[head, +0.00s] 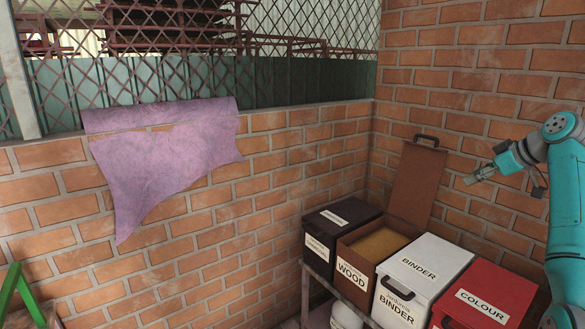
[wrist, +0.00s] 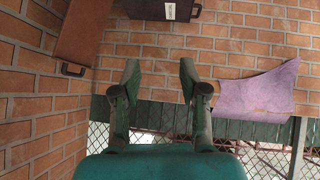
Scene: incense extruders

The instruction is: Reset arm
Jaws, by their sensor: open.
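My gripper (head: 478,174) is at the right of the head view, raised above the row of boxes and pointing left. In the wrist view my gripper (wrist: 157,75) has its two fingers spread apart, with only brick wall between them. It is open and empty. My teal arm comes in from the right edge of the head view. No box touches the gripper.
A dark box (head: 343,212), an open brown WOOD box (head: 352,269), a white BINDER box (head: 410,302) and a red COLOUR box (head: 489,294) stand in a row. A brown lid (head: 416,185) leans on the brick wall. Purple cloth (head: 165,165) hangs left.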

